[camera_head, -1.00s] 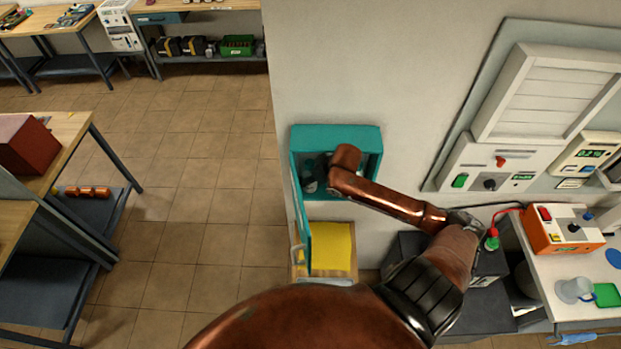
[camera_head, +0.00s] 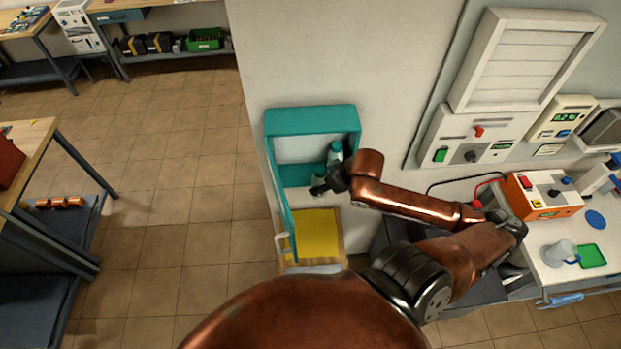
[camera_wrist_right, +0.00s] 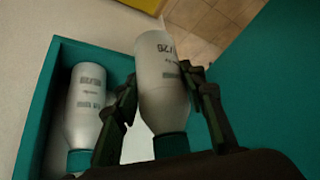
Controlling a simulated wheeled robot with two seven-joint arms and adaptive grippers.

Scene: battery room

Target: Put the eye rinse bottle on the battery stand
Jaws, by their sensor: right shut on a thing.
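My right gripper (camera_head: 328,182) is at the front of the open teal wall cabinet (camera_head: 310,113). In the right wrist view, the gripper (camera_wrist_right: 165,108) is shut on a white bottle with a teal cap (camera_wrist_right: 160,75), fingers on both sides of it. A second similar bottle (camera_wrist_right: 86,100) stands in the cabinet beside it; it also shows in the head view (camera_head: 335,152). A dark stand-like surface (camera_head: 470,292) at lower right is partly hidden by my right arm. My left gripper is out of view.
The cabinet's door (camera_head: 281,205) hangs open on the left. A yellow-topped wooden piece (camera_head: 316,233) is below the cabinet. A white bench (camera_head: 540,278) at right holds an orange charger box (camera_head: 541,195) and a jug (camera_head: 559,253).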

